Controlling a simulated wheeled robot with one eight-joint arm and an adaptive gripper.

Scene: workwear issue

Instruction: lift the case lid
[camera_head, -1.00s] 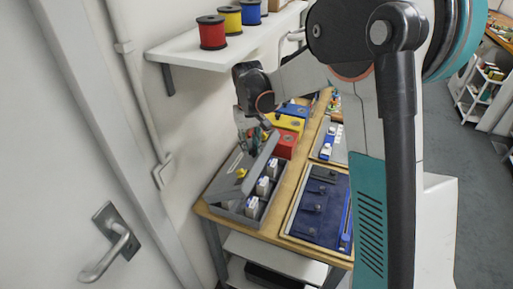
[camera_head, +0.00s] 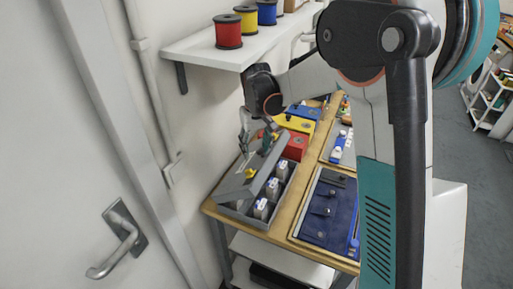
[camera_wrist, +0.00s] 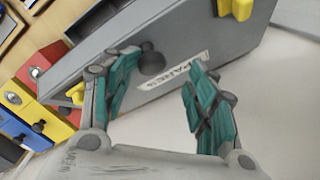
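The grey case (camera_head: 243,214) stands on the near left of the wooden table, with several white-and-blue items inside. Its lid (camera_head: 240,184) is partly raised and tilted, with a yellow latch on it. In the wrist view the lid (camera_wrist: 215,55) fills the upper middle, with a white label, yellow latches (camera_wrist: 236,9) and a dark round knob (camera_wrist: 152,61). My gripper (camera_head: 247,143) is at the raised lid, on the wall side. In the wrist view my gripper (camera_wrist: 160,72) has its teal fingers apart, with the knob seen between them; contact with the lid cannot be told.
Red (camera_head: 297,146), yellow (camera_head: 297,123) and blue (camera_head: 303,111) boxes stand behind the case. A blue tool mat (camera_head: 325,208) lies to its right. A shelf (camera_head: 215,50) with spools hangs above on the wall. A door with a handle (camera_head: 124,236) is at left.

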